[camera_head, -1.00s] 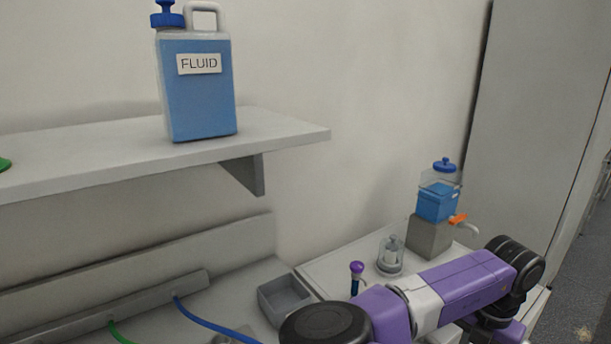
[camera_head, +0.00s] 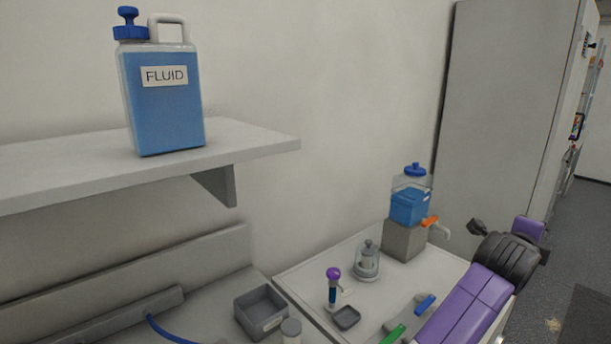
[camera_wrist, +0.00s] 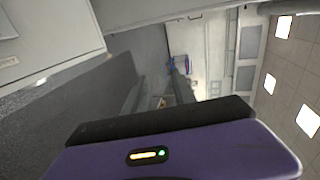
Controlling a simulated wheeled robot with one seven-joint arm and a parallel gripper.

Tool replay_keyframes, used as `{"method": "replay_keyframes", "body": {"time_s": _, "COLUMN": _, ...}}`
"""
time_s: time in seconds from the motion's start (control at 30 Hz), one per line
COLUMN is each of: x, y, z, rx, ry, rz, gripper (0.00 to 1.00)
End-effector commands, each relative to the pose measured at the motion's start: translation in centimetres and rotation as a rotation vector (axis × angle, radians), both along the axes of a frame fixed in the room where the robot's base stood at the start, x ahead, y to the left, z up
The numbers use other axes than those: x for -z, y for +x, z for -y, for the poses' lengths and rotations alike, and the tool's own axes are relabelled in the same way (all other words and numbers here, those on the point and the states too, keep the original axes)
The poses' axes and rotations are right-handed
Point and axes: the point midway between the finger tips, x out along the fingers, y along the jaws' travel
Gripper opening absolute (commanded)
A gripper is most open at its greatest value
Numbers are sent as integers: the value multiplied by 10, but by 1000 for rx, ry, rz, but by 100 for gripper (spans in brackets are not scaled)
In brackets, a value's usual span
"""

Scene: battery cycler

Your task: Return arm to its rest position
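My arm, purple with black joints, comes up from the lower right in the head view, over the right side of the bench (camera_head: 300,272). A small dark end piece shows beyond its black joint, but I cannot make out gripper fingers there. In the wrist view, a purple housing with a small light and a dark bar fills the bottom, part of my gripper (camera_wrist: 160,120). The wrist view looks sideways across the room, with floor at left and ceiling lights at right.
A blue fluid jug (camera_head: 163,95) stands on the wall shelf (camera_head: 240,140). On the bench are a grey bin (camera_head: 262,310), a purple-topped tool (camera_head: 333,285), a glass jar (camera_head: 367,262) and a blue dispenser (camera_head: 410,205). A tall grey cabinet (camera_head: 500,120) stands behind my arm.

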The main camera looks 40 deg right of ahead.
Motion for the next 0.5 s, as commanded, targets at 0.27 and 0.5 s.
{"method": "replay_keyframes", "body": {"time_s": 0.27, "x": -91, "y": 39, "z": -43, "rx": -223, "ry": -553, "rz": -508, "gripper": 32}}
{"method": "replay_keyframes", "body": {"time_s": 0.5, "x": -106, "y": 84, "z": -128, "rx": -379, "ry": -951, "rz": -831, "gripper": 32}}
